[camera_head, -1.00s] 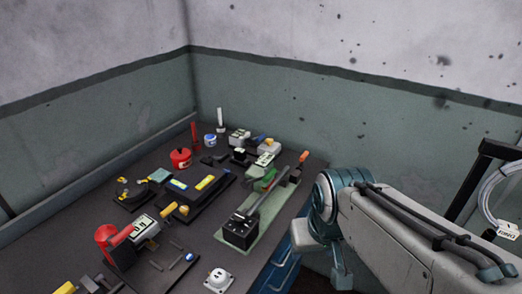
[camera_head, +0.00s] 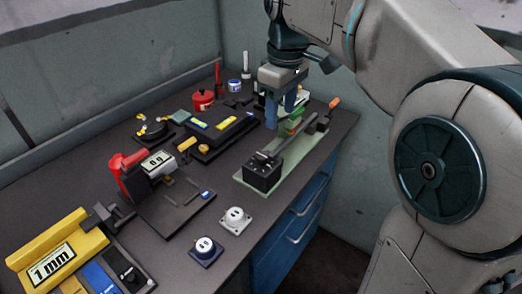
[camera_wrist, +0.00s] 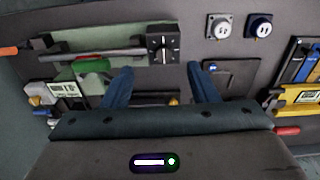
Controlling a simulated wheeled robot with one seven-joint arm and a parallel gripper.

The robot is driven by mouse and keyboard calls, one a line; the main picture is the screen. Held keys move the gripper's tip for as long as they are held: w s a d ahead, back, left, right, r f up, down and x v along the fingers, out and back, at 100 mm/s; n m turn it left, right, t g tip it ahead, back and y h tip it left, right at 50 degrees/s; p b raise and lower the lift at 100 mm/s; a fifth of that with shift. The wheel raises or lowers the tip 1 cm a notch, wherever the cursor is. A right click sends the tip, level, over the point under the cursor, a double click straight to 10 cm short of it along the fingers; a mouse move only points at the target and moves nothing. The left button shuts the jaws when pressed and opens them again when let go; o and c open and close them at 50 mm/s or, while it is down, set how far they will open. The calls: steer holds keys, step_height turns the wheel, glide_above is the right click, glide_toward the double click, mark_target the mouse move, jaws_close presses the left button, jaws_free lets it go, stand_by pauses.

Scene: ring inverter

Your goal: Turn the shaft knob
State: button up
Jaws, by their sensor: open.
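A green plate (camera_head: 290,160) on the bench carries a black block (camera_head: 262,174) at its near end and a long grey shaft (camera_head: 285,142). In the wrist view the block (camera_wrist: 151,52) shows a dial-like knob (camera_wrist: 164,42) with white marks, and the shaft (camera_wrist: 100,54) runs left from it. I cannot tell for sure that this is the shaft knob. My gripper (camera_head: 281,114) points down over the far part of the plate. In the wrist view my gripper (camera_wrist: 160,82) is open and empty, with the knob beyond the gap between its blue fingers.
A white socket (camera_head: 235,219) and a dark blue one (camera_head: 205,250) lie near the front edge. A red-handled device (camera_head: 130,165), a yellow 1 mm gauge (camera_head: 50,262) and a red pot (camera_head: 203,100) stand left. Blue drawers (camera_head: 290,230) are below; a wall is behind.

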mark_target(262, 155)
steer(key=w+a+n+b, duration=0.1)
steer(key=w+a+n, duration=0.2)
steer(key=a, duration=0.1)
steer(key=shift+g, duration=0.3)
step_height(262, 155, down, 14)
steer(key=b, duration=0.2)
steer(key=shift+s+b, duration=0.15)
steer(key=shift+b, duration=0.25)
steer(key=c, duration=1)
